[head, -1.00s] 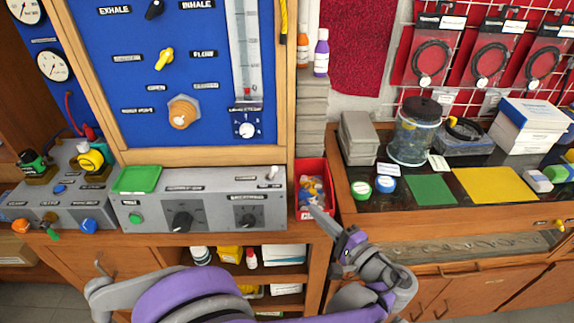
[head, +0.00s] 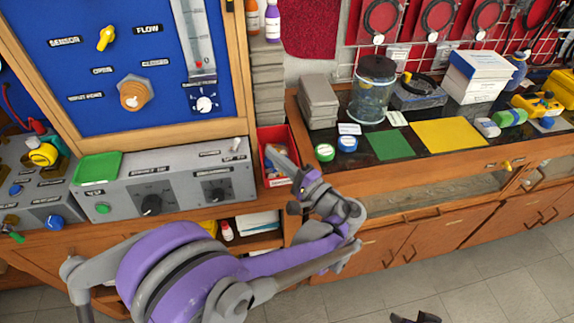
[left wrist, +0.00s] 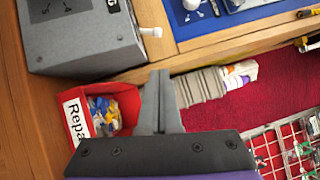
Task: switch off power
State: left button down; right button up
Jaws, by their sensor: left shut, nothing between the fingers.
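The grey control box (head: 165,185) stands on the wooden bench below the blue panel. A small white toggle switch (head: 236,143) sits at its upper right corner, beside an OFF/ON label. In the left wrist view the toggle (left wrist: 150,31) sticks out from the box's edge. My left gripper (head: 270,151) is shut and empty, to the right of the toggle and apart from it, in front of the red bin. Its closed fingers (left wrist: 160,85) point up in the left wrist view. A dark part (head: 415,318) at the head view's bottom edge may be my right gripper, mostly cut off.
The red bin (head: 265,134) of small parts, labelled "Repa…" in the wrist view, stands just right of the box. Grey stacked blocks (head: 268,85) rise behind it. A green tray (head: 97,168) lies on the box. A glass jar (head: 372,92) stands on the right counter.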

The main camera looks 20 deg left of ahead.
aim_at(234, 150)
pick_arm(q)
jog(key=a+r, duration=0.1)
jog(key=a, duration=0.5)
jog(key=shift+p, duration=0.35)
jog(key=shift+s+a+r, duration=0.1)
jog(key=shift+r, duration=0.05)
jog(key=shift+r+n+p, duration=0.1)
jog(key=shift+n+p, duration=0.2)
